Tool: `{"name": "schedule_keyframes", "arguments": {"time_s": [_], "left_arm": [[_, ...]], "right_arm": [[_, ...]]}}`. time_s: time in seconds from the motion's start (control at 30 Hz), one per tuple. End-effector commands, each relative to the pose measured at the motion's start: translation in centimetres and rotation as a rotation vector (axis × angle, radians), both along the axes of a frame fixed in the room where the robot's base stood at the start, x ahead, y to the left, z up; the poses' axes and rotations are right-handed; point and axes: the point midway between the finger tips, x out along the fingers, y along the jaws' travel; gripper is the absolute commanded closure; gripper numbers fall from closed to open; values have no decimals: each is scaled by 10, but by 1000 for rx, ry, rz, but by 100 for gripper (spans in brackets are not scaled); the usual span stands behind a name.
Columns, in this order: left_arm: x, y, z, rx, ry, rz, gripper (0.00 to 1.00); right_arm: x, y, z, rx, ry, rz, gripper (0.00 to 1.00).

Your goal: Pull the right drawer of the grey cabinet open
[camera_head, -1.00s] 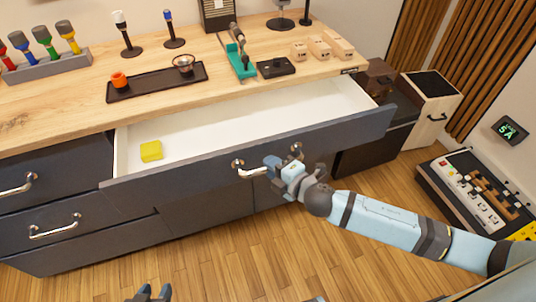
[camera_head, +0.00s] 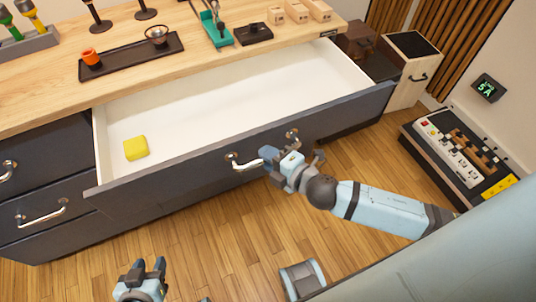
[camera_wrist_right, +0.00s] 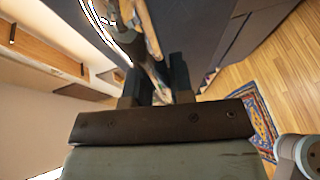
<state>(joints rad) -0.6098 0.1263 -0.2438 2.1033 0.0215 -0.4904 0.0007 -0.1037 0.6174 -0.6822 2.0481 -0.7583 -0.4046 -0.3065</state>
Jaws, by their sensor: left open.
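The grey cabinet (camera_head: 48,196) has a wooden top. Its wide right drawer (camera_head: 190,178) stands well out, showing a white interior with a yellow block inside near the left end. The drawer's silver handle (camera_head: 243,163) is on the front panel. My right gripper (camera_head: 277,163) is at this handle and hides its middle. In the right wrist view, the handle bar (camera_wrist_right: 148,62) passes between the fingers of my right gripper (camera_wrist_right: 156,88), which appear closed on it. My left gripper (camera_head: 143,271) is open and empty, low over the floor, apart from the cabinet.
The yellow block (camera_head: 135,148) lies on the drawer floor. A dark tray (camera_head: 130,58) with small cups and several small items stand on the top. A power strip unit (camera_head: 462,152) is on the right. Wooden floor (camera_head: 215,250) is clear before the drawer. A patterned rug (camera_wrist_right: 255,105) shows in the wrist view.

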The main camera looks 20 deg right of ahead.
Motion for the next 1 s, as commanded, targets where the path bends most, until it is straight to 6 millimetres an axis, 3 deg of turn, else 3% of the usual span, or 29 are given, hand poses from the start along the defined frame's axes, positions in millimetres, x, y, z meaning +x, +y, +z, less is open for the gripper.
{"name": "schedule_keyframes", "arguments": {"time_s": [0.03, 0.1, 0.47, 1.0], "left_arm": [[0, 0, 0, 0, 0, 0, 57], [0, 0, 0, 0, 0, 0, 57], [0, 0, 0, 1, 1, -1, 57], [0, 0, -5, 4, -4, -3, 57]], "right_arm": [[0, 0, 0, 0, 1, 1, 67], [0, 0, 0, 0, 0, 1, 54], [-4, -2, 0, 0, 1, 0, 54], [-87, -40, 15, 1, 5, -1, 54]]}}
